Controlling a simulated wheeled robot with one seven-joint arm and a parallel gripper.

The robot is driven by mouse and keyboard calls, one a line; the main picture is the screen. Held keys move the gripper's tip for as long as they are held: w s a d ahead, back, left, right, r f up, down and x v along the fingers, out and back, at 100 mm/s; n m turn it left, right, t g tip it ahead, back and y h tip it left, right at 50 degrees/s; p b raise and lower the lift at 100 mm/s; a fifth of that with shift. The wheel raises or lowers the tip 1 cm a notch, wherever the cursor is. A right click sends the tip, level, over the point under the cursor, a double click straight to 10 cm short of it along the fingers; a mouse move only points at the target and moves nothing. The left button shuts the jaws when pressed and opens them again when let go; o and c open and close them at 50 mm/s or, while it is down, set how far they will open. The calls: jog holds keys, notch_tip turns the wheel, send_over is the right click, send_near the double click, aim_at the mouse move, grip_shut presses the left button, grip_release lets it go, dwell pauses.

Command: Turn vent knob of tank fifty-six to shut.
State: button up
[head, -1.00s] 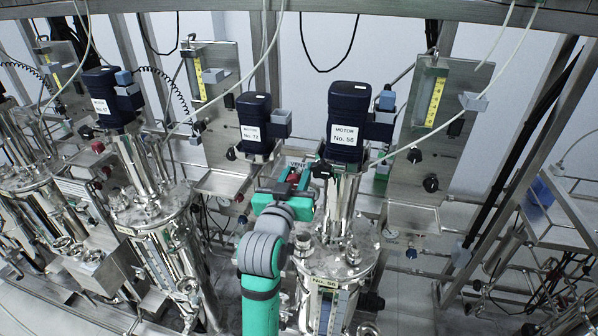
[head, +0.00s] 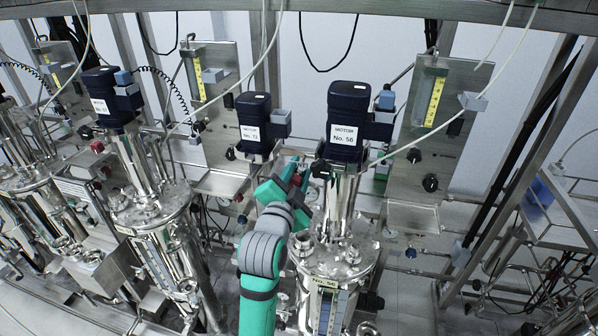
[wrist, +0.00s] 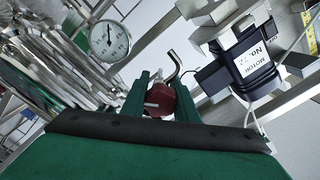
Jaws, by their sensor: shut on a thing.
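Tank No. 56 (head: 348,262) is a steel vessel with a "No. 56" plate, below the dark blue motor (head: 343,125) labelled No. 56. My gripper (head: 293,180) is beside the tank's upper column, to its left. In the wrist view my gripper (wrist: 160,97) has its two green fingers shut on a dark red knob (wrist: 159,103) with a white pointer mark. The knob's base is mostly hidden by the fingers. The VENT label (head: 303,164) behind is largely covered by my gripper, so its markings cannot be read.
A motor labelled No. 72 (head: 253,125) stands close behind and left of my gripper. A round pressure gauge (wrist: 110,40) and a bent metal pipe (wrist: 174,66) are near the knob in the wrist view. Panels, hoses and frame bars crowd around.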

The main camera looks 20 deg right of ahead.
jog(key=m, duration=0.4)
jog(key=shift+d+m, duration=0.1)
jog(key=shift+m, duration=0.2)
jog(key=shift+f+m, duration=0.1)
jog(key=shift+m, duration=1.8)
jog(key=o, duration=1.1)
jog(key=shift+d, duration=0.1)
